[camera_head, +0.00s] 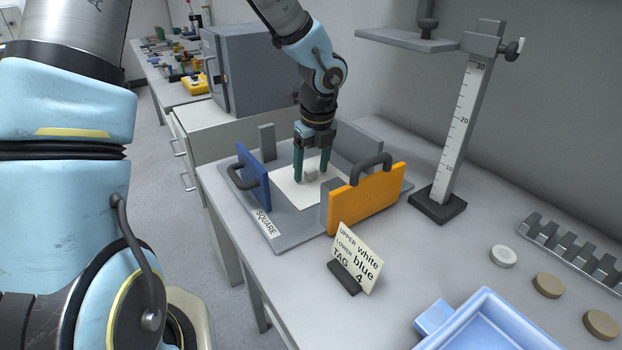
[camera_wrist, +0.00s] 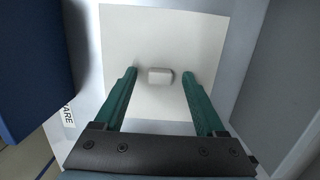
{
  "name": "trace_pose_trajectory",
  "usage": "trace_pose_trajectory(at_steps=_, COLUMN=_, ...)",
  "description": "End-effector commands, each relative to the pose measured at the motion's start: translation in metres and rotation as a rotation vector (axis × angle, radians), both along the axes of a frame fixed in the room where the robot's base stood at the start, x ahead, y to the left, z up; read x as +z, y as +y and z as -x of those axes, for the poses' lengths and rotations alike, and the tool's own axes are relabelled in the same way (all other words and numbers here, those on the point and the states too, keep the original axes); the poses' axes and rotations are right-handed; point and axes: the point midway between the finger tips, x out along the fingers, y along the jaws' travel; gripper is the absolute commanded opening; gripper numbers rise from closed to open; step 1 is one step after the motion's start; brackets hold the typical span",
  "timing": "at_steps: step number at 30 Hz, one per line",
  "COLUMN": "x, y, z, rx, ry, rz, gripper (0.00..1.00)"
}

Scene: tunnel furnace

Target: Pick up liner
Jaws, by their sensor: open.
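The liner appears to be the square white sheet (camera_head: 308,196) lying inside the grey fixture. It also fills the middle of the wrist view (camera_wrist: 160,35). A small pale block or knob (camera_head: 311,176) sits at the sheet's centre, also seen in the wrist view (camera_wrist: 160,77). My gripper (camera_head: 311,168) points down over the sheet with its two green fingers apart. In the wrist view my gripper (camera_wrist: 159,85) has one finger on each side of the knob, with visible gaps. The fingertips' exact height above the sheet is unclear.
A blue handled plate (camera_head: 254,177) and an orange handled plate (camera_head: 365,202) flank the sheet on the grey base (camera_head: 285,240). A tag card (camera_head: 357,257) stands in front. A height gauge (camera_head: 460,130) and light-blue tray (camera_head: 490,325) are to the right.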

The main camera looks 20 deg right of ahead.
Motion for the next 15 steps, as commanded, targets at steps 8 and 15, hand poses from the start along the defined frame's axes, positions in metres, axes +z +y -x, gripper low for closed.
trace_pose_trajectory(at_steps=8, x=0.0004, y=0.0, z=0.0, rx=0.001, ry=0.0, rz=0.0, gripper=0.59)
trace_pose_trajectory(at_steps=15, x=0.0005, y=0.0, z=0.0, rx=0.001, ry=0.0, rz=0.0, gripper=0.32)
